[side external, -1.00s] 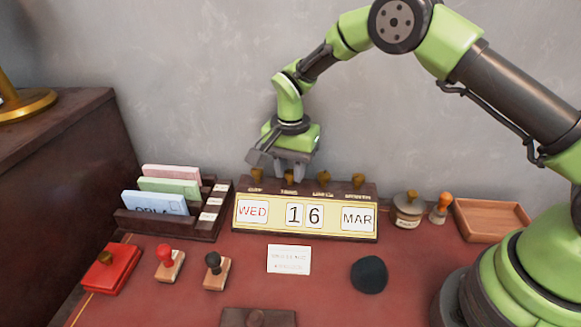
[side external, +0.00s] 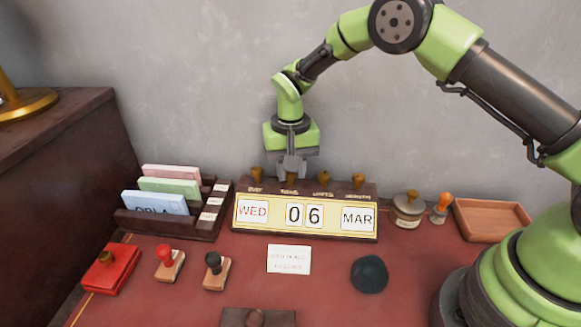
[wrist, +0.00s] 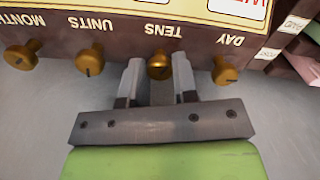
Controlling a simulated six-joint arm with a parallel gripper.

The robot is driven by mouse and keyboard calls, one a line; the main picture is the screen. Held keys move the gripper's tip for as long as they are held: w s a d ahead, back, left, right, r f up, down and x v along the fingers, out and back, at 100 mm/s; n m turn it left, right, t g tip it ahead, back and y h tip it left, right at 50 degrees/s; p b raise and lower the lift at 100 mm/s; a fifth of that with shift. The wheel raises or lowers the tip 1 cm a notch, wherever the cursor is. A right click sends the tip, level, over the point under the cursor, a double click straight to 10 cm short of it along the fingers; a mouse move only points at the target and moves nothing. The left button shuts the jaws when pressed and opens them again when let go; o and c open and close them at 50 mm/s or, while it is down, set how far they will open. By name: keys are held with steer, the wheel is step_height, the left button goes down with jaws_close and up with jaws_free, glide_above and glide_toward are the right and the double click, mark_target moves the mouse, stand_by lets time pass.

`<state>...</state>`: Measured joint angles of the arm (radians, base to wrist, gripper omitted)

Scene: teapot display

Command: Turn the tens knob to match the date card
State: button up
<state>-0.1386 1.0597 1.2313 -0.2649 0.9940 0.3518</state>
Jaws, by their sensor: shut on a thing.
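The perpetual calendar (side external: 251,229) stands on the desk and reads WED, 06, MAR, with the tens digit (side external: 294,215) at 0. Brass knobs line its top, labelled DAY, TENS, UNITS and MONTH in the wrist view. My gripper (side external: 291,172) points down at the tens knob. In the wrist view its two fingers stand on either side of the brass tens knob (wrist: 159,66), shut on it. The white date card (side external: 289,259) lies on the desk in front of the calendar; its print is too small to read.
The day knob (wrist: 224,70) and units knob (wrist: 89,62) flank my fingers closely. A letter rack (side external: 150,222) stands left of the calendar. Stamps, a red box (side external: 111,270) and a dark round object (side external: 369,274) lie in front; a wooden tray (side external: 492,220) is at right.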

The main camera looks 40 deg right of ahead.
steer(key=n, duration=0.5)
steer(key=shift+n, duration=0.3)
stand_by(0.4)
steer(key=o, duration=0.9)
step_height(320, 180, up, 9)
steer(key=shift+r, duration=0.5)
